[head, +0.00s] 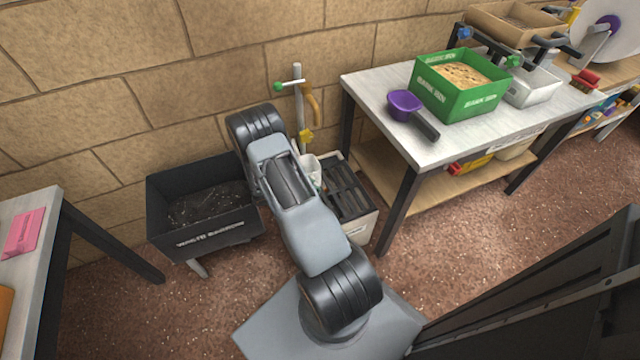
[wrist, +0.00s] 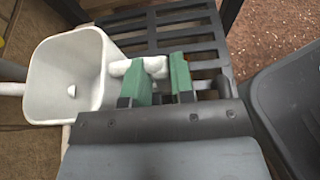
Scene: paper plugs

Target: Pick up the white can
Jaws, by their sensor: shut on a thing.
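The white can (wrist: 70,50) fills the left of the wrist view, its open mouth facing the camera, with a small white bit inside. A white handle (wrist: 120,68) sticks out from its right side. My gripper (wrist: 160,78) has green fingers closed around that handle. In the head view the can (head: 308,168) shows only in part behind my arm, and my gripper is hidden there. The can is at the left edge of a dark slatted rack (wrist: 205,45). I cannot tell whether it rests on anything.
The slatted rack tops a pale box (head: 360,228) by the wall. A black barrow (head: 205,240) stands to its left. A white table (head: 450,145) with a green bin (head: 440,100) and purple scoop (head: 405,104) stands to its right.

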